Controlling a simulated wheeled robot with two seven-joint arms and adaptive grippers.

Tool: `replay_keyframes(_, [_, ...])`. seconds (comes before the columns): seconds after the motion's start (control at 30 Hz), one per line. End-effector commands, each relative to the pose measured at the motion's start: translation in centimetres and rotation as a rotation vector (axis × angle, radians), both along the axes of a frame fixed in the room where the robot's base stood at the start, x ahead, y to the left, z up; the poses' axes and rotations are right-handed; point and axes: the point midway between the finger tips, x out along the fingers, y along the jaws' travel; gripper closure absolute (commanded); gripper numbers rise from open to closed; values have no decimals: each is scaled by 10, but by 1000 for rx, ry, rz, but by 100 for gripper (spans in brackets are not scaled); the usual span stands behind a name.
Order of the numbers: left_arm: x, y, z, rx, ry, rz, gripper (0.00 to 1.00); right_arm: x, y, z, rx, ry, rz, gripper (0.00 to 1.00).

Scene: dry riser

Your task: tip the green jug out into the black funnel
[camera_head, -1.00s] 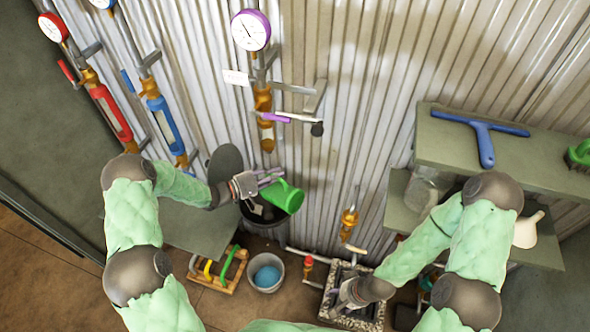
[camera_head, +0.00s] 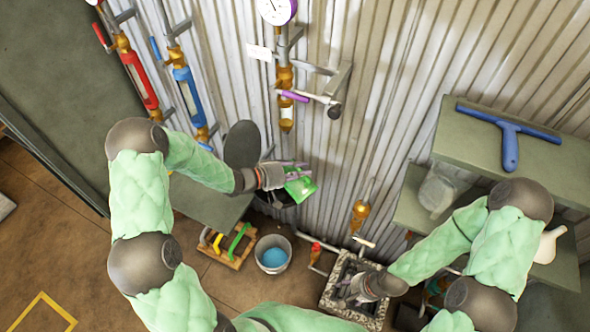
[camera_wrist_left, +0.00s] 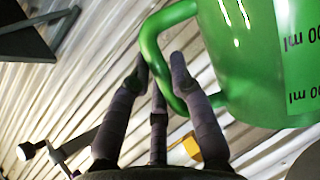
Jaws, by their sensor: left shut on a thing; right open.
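The green jug (camera_head: 301,188) is beside the wall, above a dark round container (camera_head: 270,207). My left gripper (camera_head: 288,171) is shut on its handle. In the left wrist view, the jug (camera_wrist_left: 240,50) fills the upper right with its "ml" marks upside down, and the fingers (camera_wrist_left: 160,80) close around the handle. The jug looks tilted; its mouth and contents cannot be made out. My right gripper (camera_head: 345,290) is open and empty over a stone-rimmed drain at the lower right. I cannot pick out the black funnel with certainty; the dark container is partly hidden by the jug and hand.
A grey bucket of blue liquid (camera_head: 273,254) and a wooden rack with coloured handles (camera_head: 229,245) stand on the floor. The drain (camera_head: 370,308) lies right of them. Pipes with gauges run up the wall. Shelves at right hold a blue squeegee (camera_head: 510,140) and a clear jug (camera_head: 436,192).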

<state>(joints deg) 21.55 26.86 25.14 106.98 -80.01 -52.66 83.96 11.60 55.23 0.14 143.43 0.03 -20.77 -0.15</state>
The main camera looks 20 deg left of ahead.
Motion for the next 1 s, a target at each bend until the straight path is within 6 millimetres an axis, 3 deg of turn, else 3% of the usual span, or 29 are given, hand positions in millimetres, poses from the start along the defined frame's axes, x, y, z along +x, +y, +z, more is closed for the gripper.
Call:
replay_keyframes(0.1, [-3, -7, -4, 64, -44, 0, 100, 0, 0, -21, 0, 0, 0, 44])
replay_keyframes(0.67, [-17, -27, -4, 290, -189, -1, 100, 0, 0, -87, 0, 0, 0, 44])
replay_keyframes(1.0, [-21, -34, -18, 465, -297, 0, 100, 0, 0, -128, 0, 0, 0, 44])
